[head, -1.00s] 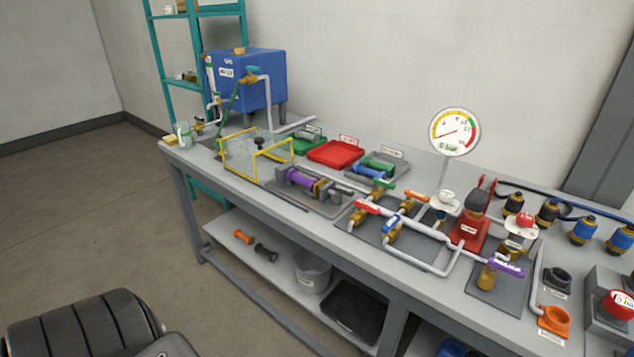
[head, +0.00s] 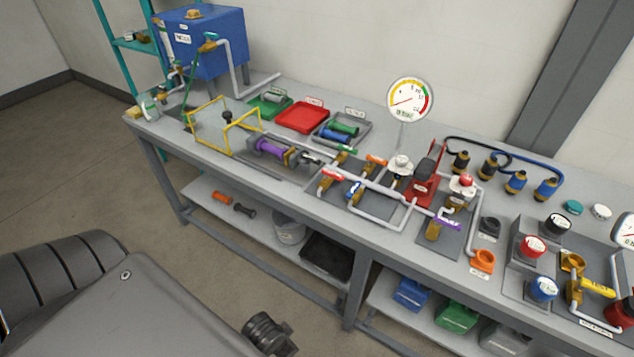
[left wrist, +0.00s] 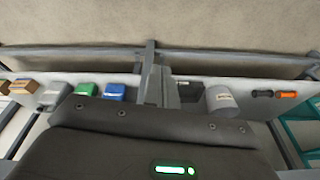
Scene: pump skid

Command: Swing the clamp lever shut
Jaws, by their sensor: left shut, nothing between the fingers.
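A purple cylinder with brass-coloured collars (head: 271,149) lies on a grey plate on the bench, left of the pipework. A dark fitting (head: 311,160) sits at its right end. The clamp lever is too small to single out there, so I cannot tell how it stands. In the left wrist view, a dark grey housing with a green light (left wrist: 170,135), seemingly of my left gripper, fills the bottom. The left wrist view looks toward the lower shelf, away from the bench top. My right gripper is not in view.
A yellow-framed clear guard (head: 229,143) stands left of the purple cylinder. Red and blue valve handles (head: 332,175), a red pump (head: 424,181) and a gauge (head: 410,99) are to the right. A grey bucket (head: 290,228) stands on the lower shelf.

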